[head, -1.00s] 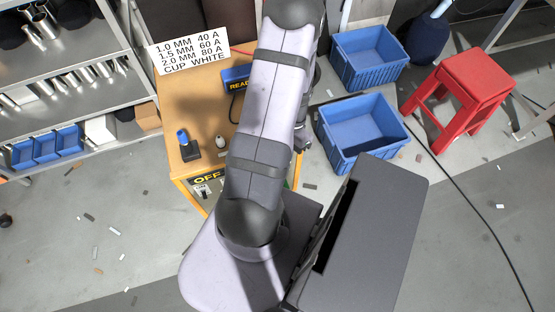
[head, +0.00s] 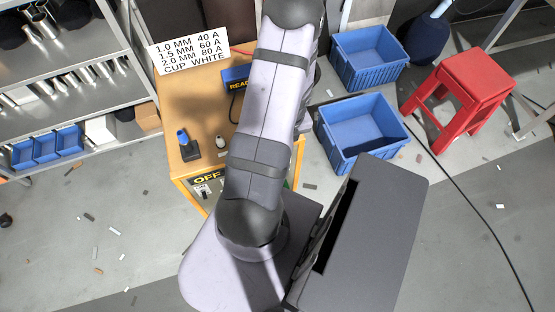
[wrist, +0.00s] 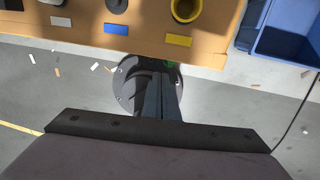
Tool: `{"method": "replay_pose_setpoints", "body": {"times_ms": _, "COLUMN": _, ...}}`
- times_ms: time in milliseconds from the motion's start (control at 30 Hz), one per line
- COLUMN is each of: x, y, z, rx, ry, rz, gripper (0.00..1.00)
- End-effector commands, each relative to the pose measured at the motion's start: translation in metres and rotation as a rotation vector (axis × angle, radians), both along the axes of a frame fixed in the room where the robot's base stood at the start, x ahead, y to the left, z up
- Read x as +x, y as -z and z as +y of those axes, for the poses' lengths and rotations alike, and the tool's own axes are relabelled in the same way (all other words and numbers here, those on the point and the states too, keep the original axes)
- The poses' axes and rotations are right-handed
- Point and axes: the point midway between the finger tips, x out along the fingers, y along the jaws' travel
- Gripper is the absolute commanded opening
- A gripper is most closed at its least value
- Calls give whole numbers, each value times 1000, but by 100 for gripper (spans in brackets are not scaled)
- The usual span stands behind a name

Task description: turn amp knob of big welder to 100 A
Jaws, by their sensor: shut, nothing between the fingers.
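No amp scale is readable.
A sign (head: 188,48) reads 1.0 MM 40 A, 1.5 MM 60 A, 2.0 MM 80 A, CUP WHITE. White (wrist: 61,21), blue (wrist: 115,28) and yellow (wrist: 177,40) labels mark the orange surface. Blue tubs (head: 345,160) and a red stool (head: 470,75) stand right.

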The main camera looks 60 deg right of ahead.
Motion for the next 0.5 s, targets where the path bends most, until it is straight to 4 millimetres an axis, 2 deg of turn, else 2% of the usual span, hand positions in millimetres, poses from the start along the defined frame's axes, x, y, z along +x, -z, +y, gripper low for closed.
{"method": "replay_pose_setpoints", "body": {"times_ms": 267, "x": 1, "y": 6, "z": 1, "rx": 3, "ry": 13, "rz": 1, "gripper": 0}}
{"method": "replay_pose_setpoints", "body": {"times_ms": 500, "x": 3, "y": 34, "z": 4, "rx": 4, "ry": 10, "rz": 2, "gripper": 0}}
